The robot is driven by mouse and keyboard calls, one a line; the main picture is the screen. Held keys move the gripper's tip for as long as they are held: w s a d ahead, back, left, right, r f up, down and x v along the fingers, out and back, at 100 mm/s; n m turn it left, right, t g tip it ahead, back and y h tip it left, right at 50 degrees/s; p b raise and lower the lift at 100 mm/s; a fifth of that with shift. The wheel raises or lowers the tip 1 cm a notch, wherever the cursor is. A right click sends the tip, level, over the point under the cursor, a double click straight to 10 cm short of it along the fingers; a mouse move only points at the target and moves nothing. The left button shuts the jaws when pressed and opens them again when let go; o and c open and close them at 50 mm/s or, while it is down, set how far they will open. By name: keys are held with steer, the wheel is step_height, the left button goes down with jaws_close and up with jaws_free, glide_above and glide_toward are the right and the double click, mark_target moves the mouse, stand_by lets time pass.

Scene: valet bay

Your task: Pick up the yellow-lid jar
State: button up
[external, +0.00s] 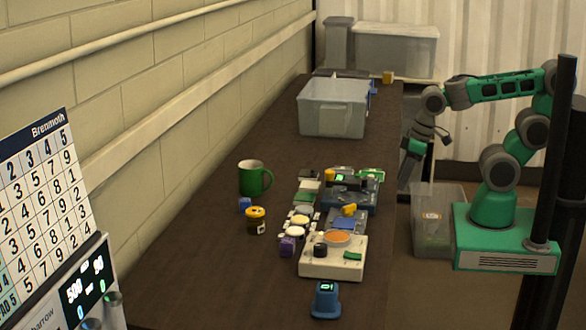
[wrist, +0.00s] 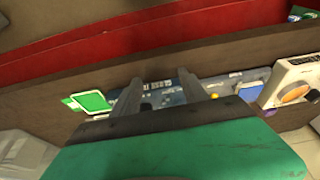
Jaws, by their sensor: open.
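The yellow-lid jar (external: 256,221) is a small dark jar with a yellow lid and a pale label. It stands upright on the brown table, in front of the green mug (external: 252,178), and I do not see it in the wrist view. My gripper (external: 406,180) hangs downward by the table's right edge, well to the right of the jar and apart from it. In the wrist view its two fingers (wrist: 160,88) are spread with nothing held between them, over the cluttered side of the table.
Several devices crowd the table right of the jar, including a white device with an orange disc (external: 335,255). A grey bin (external: 334,108) stands farther back. The table's left front is clear.

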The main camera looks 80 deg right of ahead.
mark_target(263, 210)
stand_by(0.4)
steer(key=o, duration=0.4)
steer(key=shift+w, duration=0.1)
